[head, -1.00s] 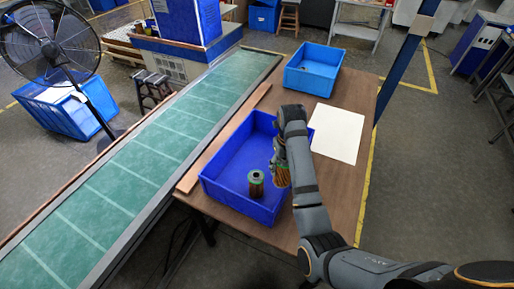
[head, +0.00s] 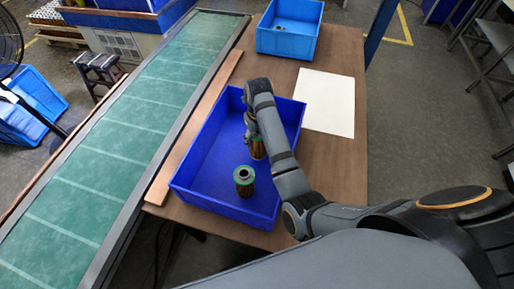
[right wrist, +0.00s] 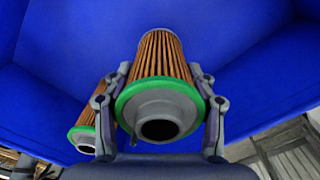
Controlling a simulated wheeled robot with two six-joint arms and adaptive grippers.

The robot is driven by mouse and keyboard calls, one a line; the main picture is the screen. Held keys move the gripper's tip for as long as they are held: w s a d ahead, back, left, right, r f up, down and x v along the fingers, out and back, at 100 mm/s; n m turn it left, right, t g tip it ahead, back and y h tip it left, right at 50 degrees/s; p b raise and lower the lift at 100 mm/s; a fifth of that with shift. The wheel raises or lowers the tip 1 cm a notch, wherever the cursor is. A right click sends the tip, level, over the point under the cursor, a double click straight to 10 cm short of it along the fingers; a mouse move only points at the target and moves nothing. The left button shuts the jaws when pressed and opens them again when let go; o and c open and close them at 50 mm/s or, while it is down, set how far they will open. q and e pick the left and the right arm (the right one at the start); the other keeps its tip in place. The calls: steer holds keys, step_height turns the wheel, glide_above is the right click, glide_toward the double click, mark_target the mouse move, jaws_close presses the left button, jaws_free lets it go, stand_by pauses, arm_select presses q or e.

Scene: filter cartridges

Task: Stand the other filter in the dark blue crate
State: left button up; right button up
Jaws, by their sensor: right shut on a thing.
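The dark blue crate (head: 190,197) stands on the wooden table. One filter (head: 244,183), with a green-rimmed grey cap and brown pleats, stands upright in its near part. My right gripper (head: 254,139) reaches down into the crate and is shut on the other filter (head: 258,151), just behind the standing one. In the right wrist view this held filter (right wrist: 163,60) sits between both fingers, and part of the standing filter (right wrist: 84,137) shows at left. My arm partly hides the held filter in the head view; I cannot tell whether it touches the crate floor. My left gripper is not in view.
A light blue crate (head: 287,43) with small things in it stands at the table's far end. A white sheet (head: 326,104) lies flat to the right of the dark blue crate. A green conveyor (head: 120,130) runs along the left. The crate's left part is free.

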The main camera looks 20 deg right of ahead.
mark_target(259, 146)
steer(key=shift+s+f, duration=0.25)
steer(key=shift+f, duration=0.5)
steer(key=shift+f+p, duration=0.3)
steer(key=shift+f, duration=0.65)
steer(key=o, duration=0.7)
steer(key=shift+f, duration=0.1)
steer(key=o, duration=0.5)
steer(key=shift+r, duration=0.6)
step_height(259, 146, up, 7)
steer(key=shift+p, duration=0.3)
step_height(259, 146, up, 4)
steer(key=p, duration=0.4)
steer(key=shift+r, duration=0.2)
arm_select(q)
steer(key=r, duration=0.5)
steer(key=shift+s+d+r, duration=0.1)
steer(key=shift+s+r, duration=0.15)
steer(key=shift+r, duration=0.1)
arm_select(e)
steer(key=shift+f, duration=0.1)
